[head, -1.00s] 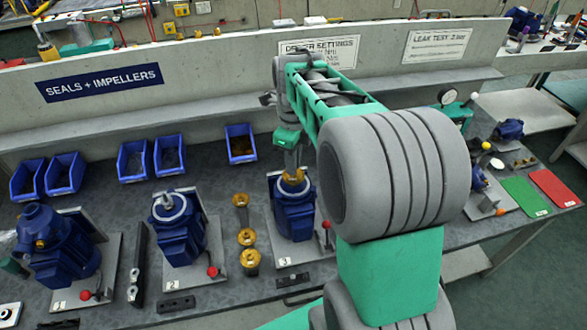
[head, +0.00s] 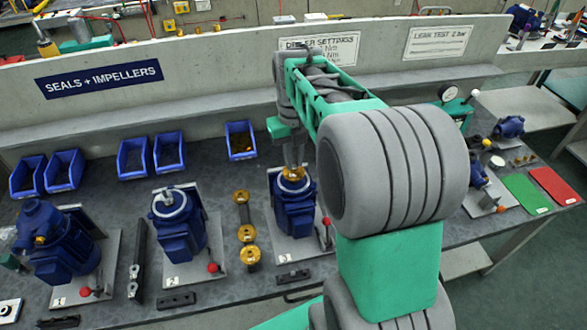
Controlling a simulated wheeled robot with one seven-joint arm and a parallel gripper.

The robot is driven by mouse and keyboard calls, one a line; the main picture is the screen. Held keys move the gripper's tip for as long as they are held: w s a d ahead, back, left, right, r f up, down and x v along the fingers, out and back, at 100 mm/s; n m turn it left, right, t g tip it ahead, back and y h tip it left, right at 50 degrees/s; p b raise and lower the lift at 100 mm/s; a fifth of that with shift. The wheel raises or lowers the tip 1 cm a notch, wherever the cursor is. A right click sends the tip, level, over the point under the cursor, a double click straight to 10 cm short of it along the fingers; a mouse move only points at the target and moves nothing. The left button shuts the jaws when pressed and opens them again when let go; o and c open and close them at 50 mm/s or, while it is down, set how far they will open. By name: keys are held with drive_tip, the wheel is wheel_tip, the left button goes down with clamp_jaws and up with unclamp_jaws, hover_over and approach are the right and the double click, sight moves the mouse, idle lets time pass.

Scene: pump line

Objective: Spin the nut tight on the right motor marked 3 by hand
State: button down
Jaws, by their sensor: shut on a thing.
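The right motor (head: 293,220) is dark blue and stands on a grey plate marked 3 (head: 282,248), with a red-knobbed lever at its right. A brass-coloured nut (head: 293,174) sits at the motor's top. My gripper (head: 293,166) points down over the motor and is shut on the nut. The fingertips are small in view, and the thread under the nut is hidden. My arm covers the area to the right of the motor.
Motor 2 (head: 178,228) and motor 1 (head: 60,250) stand to the left. Brass parts (head: 246,233) lie between motors 2 and 3. Blue bins (head: 240,140) line the back. A green mat (head: 526,193) and a red mat (head: 554,186) lie at the right.

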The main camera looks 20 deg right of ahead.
drive_tip(key=shift+w+d+f+b, duration=0.15)
drive_tip(key=shift+w+b, duration=0.25)
drive_tip(key=shift+b, duration=2.25)
drive_tip(key=shift+s+m+b, duration=0.1)
drive_tip(key=shift+m+b, duration=0.3)
drive_tip(key=shift+b, duration=2)
drive_tip(key=shift+s+b, duration=0.3)
drive_tip(key=shift+b, duration=1.6)
drive_tip(key=shift+a+m, duration=0.2)
drive_tip(key=shift+m, duration=0.2)
drive_tip(key=m, duration=0.3)
drive_tip(key=shift+m, duration=0.7)
drive_tip(key=m+p, duration=0.1)
drive_tip(key=m, duration=0.4)
drive_tip(key=shift+m, duration=0.3)
drive_tip(key=c, duration=1.6)
unclamp_jaws()
drive_tip(key=shift+s, duration=0.1)
